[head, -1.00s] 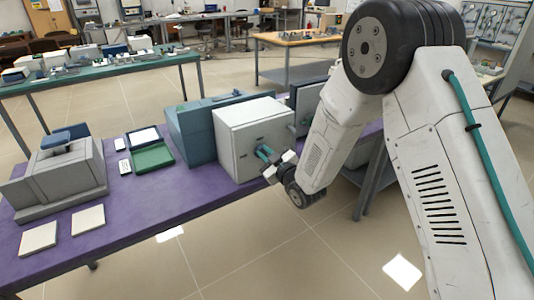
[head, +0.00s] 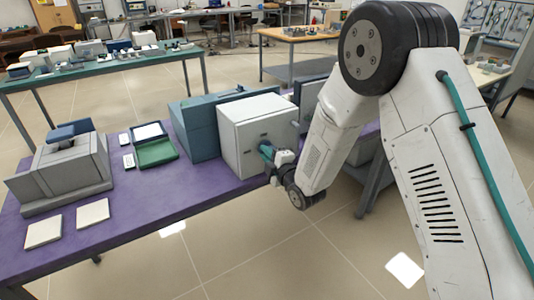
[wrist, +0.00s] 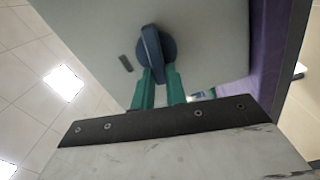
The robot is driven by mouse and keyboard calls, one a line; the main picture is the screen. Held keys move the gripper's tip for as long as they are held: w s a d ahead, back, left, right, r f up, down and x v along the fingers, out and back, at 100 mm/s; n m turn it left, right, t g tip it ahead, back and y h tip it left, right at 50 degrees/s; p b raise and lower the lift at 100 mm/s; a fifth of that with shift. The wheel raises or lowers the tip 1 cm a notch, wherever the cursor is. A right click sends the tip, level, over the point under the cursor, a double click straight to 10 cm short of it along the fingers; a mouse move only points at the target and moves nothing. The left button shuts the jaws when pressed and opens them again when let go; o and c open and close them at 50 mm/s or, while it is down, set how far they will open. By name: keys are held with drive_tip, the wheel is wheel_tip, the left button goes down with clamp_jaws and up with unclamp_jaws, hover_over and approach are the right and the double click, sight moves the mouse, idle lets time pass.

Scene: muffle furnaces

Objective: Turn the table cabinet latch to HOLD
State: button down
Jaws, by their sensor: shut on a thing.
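The white table cabinet (head: 252,115) stands on the purple table. In the wrist view its pale front face (wrist: 95,45) carries a dark blue round latch (wrist: 153,42) with a raised bar handle. A small dark mark (wrist: 126,63) lies to the left of the latch. My gripper (wrist: 160,72) has its teal fingers shut on the lower end of the latch's bar. The bar points nearly straight down in the wrist view, tilted slightly. In the head view my gripper (head: 267,152) is at the cabinet's front, and the latch is hidden behind it.
A blue-grey box (head: 195,130) stands directly left of the cabinet. A green tray (head: 156,152), a grey device (head: 65,170) and two pale tiles (head: 92,212) lie farther left on the purple table (head: 150,205). The floor before the table is clear.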

drive_tip(key=shift+f+n, duration=0.2)
drive_tip(key=shift+n, duration=0.9)
drive_tip(key=c, duration=1.4)
unclamp_jaws()
drive_tip(key=shift+c, duration=0.2)
drive_tip(key=v, duration=0.7)
drive_tip(key=shift+s+d, duration=0.2)
drive_tip(key=shift+s, duration=0.15)
